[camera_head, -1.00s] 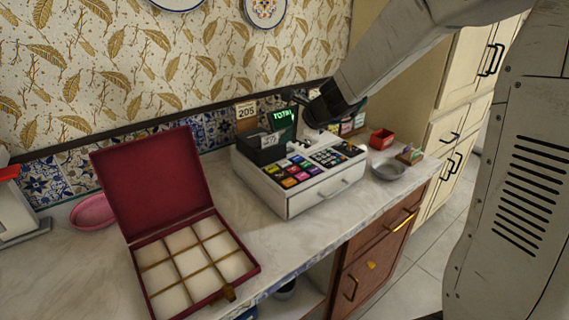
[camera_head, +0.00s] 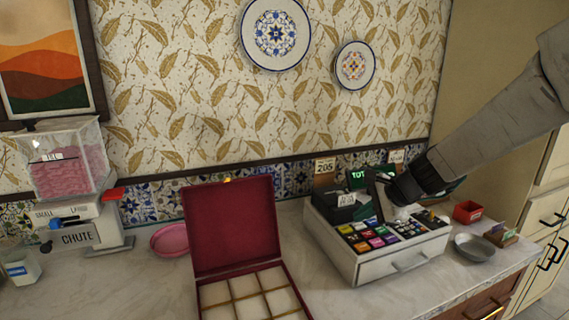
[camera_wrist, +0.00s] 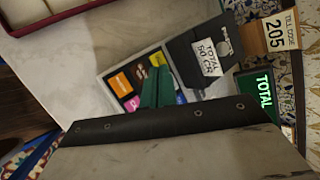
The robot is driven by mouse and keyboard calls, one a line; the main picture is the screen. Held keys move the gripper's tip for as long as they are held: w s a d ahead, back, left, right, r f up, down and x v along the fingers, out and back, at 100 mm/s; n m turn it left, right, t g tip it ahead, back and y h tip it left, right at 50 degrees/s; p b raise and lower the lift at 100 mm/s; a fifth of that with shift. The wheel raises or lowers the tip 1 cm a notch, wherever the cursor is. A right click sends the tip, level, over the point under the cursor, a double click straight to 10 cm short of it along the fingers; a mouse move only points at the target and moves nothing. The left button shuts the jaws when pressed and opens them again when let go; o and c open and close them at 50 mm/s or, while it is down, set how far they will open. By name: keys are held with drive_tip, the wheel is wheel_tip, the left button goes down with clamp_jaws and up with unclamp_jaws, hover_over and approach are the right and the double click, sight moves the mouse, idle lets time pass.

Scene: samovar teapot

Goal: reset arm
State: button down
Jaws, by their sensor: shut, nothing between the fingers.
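My gripper (camera_head: 380,190) is at the end of my arm, which reaches in from the upper right of the head view. It is over the back of the white cash register (camera_head: 385,265), close to its keys. In the wrist view my gripper's green fingers (camera_wrist: 156,88) are together with nothing between them. The register's coloured keys (camera_wrist: 122,83) and a dark box with a white label (camera_wrist: 207,58) show behind them. Whether the fingers touch the register cannot be told. My wrist hides part of the register's back.
An open red box (camera_head: 232,228) with compartments stands left of the register. A pink bowl (camera_head: 170,240) and a candy dispenser (camera_head: 75,190) are further left. A grey dish (camera_head: 476,248) and a small red container (camera_head: 467,212) are on the right. Bare counter (camera_head: 130,290) lies at front left.

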drive_tip(key=s+d+r+n+g+h, duration=0.2)
drive_tip(key=s+n, duration=0.6)
drive_tip(key=s, duration=0.8)
drive_tip(key=s+d+r+n+g+h, duration=0.2)
drive_tip(key=s+n, duration=0.6)
drive_tip(key=s, duration=0.8)
wheel_tip(320, 180, up, 2)
drive_tip(key=shift+s+d+r+h, duration=0.2)
drive_tip(key=shift+s+d+h, duration=0.15)
drive_tip(key=shift+h, duration=0.45)
